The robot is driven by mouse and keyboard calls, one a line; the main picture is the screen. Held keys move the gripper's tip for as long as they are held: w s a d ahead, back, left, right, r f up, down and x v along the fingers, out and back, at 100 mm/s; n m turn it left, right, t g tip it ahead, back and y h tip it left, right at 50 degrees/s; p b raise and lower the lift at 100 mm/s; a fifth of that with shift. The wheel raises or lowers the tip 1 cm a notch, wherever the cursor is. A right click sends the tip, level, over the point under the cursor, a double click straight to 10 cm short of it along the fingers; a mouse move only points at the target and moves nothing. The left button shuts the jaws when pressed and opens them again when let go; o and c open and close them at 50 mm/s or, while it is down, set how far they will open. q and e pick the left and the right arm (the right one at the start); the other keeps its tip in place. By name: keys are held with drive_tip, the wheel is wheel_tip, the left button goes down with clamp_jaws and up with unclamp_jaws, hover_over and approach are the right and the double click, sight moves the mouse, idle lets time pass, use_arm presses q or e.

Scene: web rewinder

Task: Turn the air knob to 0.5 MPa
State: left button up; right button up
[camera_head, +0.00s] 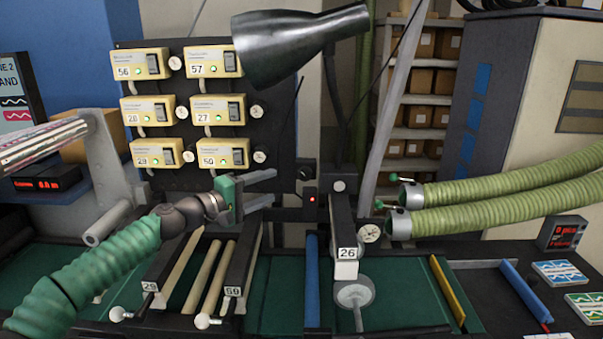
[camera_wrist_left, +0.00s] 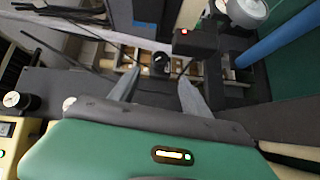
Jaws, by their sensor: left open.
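My left gripper (camera_head: 274,187) has a green body and two grey fingers pointing right. It is open and empty, in front of the panel's lower right. A round black knob (camera_head: 305,172), which looks like the air knob, is just right of the fingertips. In the left wrist view the knob (camera_wrist_left: 160,65) shows beyond and between the spread fingertips (camera_wrist_left: 160,77), apart from them. A small white dial gauge (camera_head: 369,233) is right of the post; its reading is too small to tell. My right gripper is not in view.
A dark panel (camera_head: 187,100) carries several yellow numbered control boxes. A small black box with a red light (camera_head: 310,197) is just below the knob. A dark upright arm labelled 26 (camera_head: 345,215) stands to the right. Green hoses (camera_head: 500,190) come in at right.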

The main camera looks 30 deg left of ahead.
sight(300, 176)
use_arm(q)
drive_tip(key=p+x, duration=0.4)
drive_tip(key=x, duration=0.8)
drive_tip(key=shift+w+p, duration=0.1)
drive_tip(key=shift+p, duration=0.3)
drive_tip(key=shift+a, duration=0.1)
drive_tip(key=c, duration=0.7)
drive_tip(key=shift+f, duration=0.1)
clamp_jaws()
